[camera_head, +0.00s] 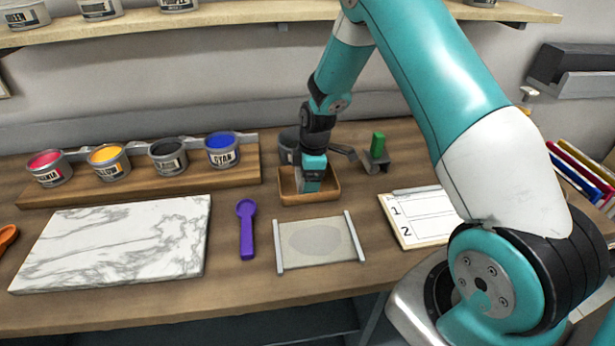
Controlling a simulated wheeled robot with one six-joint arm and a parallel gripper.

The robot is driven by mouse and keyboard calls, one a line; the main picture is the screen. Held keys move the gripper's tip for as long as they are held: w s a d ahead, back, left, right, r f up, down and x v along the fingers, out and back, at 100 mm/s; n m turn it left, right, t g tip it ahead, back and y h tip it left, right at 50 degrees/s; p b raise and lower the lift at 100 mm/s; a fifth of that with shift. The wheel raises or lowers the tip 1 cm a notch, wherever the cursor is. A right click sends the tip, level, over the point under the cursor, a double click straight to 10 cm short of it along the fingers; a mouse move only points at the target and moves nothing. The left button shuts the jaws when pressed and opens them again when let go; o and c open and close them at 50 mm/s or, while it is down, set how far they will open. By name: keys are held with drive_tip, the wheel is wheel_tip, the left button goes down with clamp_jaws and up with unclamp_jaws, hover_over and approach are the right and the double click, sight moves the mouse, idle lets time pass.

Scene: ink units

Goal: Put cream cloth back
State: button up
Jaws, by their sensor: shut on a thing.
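My gripper (311,187) points down into a small wooden tray (293,199) at the middle of the bench. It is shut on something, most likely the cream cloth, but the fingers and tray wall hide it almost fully. I cannot tell whether the held thing touches the tray floor. A flat cream-grey sheet (345,240) with a faint oval lies in front of the tray, between two pale side bars.
A purple scoop (246,228) and a white marble slab (120,240) lie left of the sheet. Several ink tins stand on a wooden riser (110,190) behind. A numbered card (425,216) lies right.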

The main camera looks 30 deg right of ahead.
drive_tip(key=shift+f, duration=0.25)
drive_tip(key=o, duration=0.9)
drive_tip(key=shift+r, duration=0.1)
wheel_tip(320, 180, up, 17)
drive_tip(key=d+b, duration=0.2)
drive_tip(key=b, duration=0.1)
drive_tip(key=s+a+r+m+y, duration=0.15)
drive_tip(key=s+a+r, duration=0.45)
drive_tip(key=s+a, duration=0.6)
drive_tip(key=s+a+m, duration=0.1)
drive_tip(key=s+a, duration=0.1)
drive_tip(key=s, duration=0.3)
drive_tip(key=s+a+m+y, duration=0.1)
drive_tip(key=s+a+m, duration=0.1)
drive_tip(key=s, duration=0.3)
drive_tip(key=s+a+r+m, duration=0.1)
drive_tip(key=s+a, duration=0.3)
drive_tip(key=s, duration=0.1)
drive_tip(key=shift+a, duration=0.1)
